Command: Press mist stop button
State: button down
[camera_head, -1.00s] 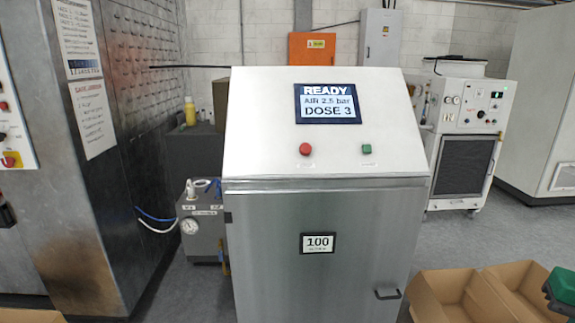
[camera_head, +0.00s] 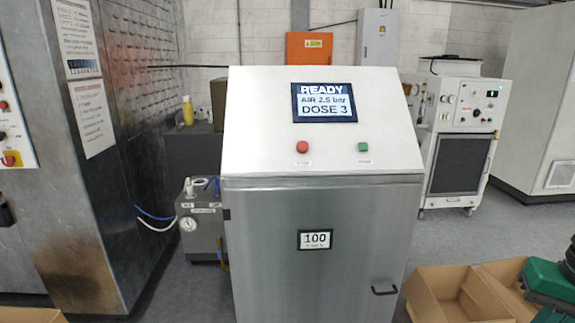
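The red button (camera_head: 302,147) sits on the white sloped panel (camera_head: 260,130) of the steel cabinet, left of centre below the screen. It stands out from the panel, and nothing touches or covers it. The small label under it is too blurred to read surely. A green button (camera_head: 363,147) sits to its right at the same height. The dark screen (camera_head: 324,102) above reads READY, AIR 2.5 bar, DOSE 3. A green and dark part of my arm shows at the lower right, well away from the buttons. My gripper's fingers are not seen.
The cabinet front (camera_head: 270,270) carries a 100 display (camera_head: 315,240) and a dark handle (camera_head: 384,291). Open cardboard boxes (camera_head: 425,290) stand at the lower right. A grey unit with a gauge (camera_head: 200,225) stands left. The space before the sloped panel is clear.

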aim_at(302, 147)
jog(key=z, duration=0.05)
jog(key=k, duration=0.9)
jog(key=u, duration=0.6)
jog(key=i, duration=1.6)
jog(key=z, duration=0.45)
